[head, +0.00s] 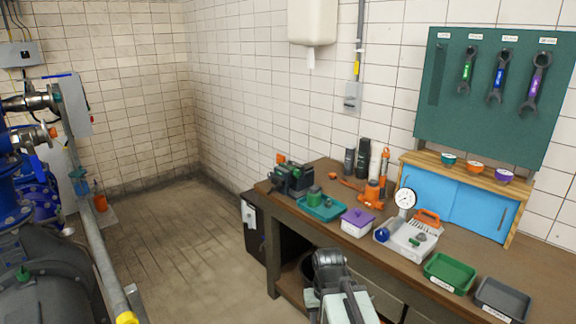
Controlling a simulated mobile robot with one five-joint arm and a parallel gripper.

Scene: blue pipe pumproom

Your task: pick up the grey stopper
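I cannot clearly make out a grey stopper. A green cylindrical piece (315,195) stands in a teal tray (321,211) further left. My arm shows at the bottom centre, in front of the bench edge, with its dark end (329,264) below the bench top. Its fingertips cannot be made out, and nothing is seen held.
The wooden bench (475,255) also bears a white box with a purple lid (357,221), a pressure gauge (405,199), a green bin (449,272), a grey bin (502,299), bottles and a vice. Blue cabinet (450,202) stands behind. Pipes fill the left; floor between is clear.

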